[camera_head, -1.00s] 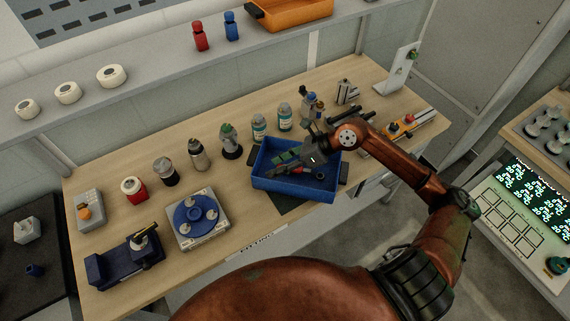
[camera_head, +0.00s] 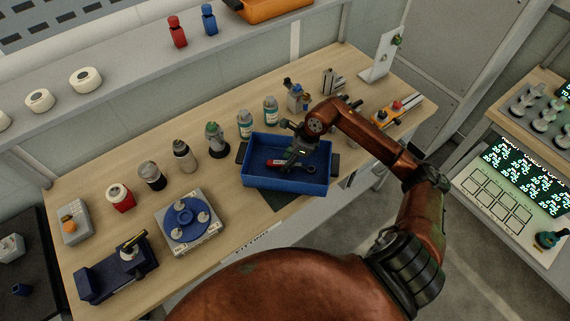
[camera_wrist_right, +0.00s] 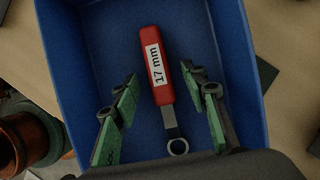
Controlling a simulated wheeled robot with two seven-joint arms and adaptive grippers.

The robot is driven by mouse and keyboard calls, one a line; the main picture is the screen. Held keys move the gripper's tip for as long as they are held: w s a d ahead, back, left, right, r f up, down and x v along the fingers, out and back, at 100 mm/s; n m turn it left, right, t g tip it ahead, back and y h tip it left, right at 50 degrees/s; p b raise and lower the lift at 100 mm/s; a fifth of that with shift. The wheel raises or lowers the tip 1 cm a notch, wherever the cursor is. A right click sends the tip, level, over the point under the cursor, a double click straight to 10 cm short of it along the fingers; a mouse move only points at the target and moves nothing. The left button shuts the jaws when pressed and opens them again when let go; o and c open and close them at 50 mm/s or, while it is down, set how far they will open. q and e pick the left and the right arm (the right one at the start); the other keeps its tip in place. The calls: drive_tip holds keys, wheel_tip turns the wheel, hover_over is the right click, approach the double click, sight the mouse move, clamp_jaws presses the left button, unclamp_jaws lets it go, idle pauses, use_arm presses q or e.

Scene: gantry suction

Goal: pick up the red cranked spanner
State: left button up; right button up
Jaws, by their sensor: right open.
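The red spanner (camera_wrist_right: 158,70) lies in the blue bin. In the right wrist view it has a red handle with a white "17 mm" label and a grey shank ending in a ring. In the head view its red handle (camera_head: 277,163) shows on the bin floor. My right gripper (camera_wrist_right: 160,88) is open, with one green-padded finger on each side of the spanner and clear gaps between. Its height above the spanner is hard to tell. My left gripper is not in view.
The blue bin (camera_head: 285,184) has raised walls around the gripper. Bottles (camera_head: 245,124) stand behind and left of it. A blue rotary fixture (camera_head: 188,222) and a dark blue vise-like block (camera_head: 117,268) are farther left. An orange-yellow device (camera_head: 397,112) lies at right.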

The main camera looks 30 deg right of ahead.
drive_tip(key=shift+f, duration=0.1)
drive_tip(key=shift+c, duration=0.2)
clamp_jaws()
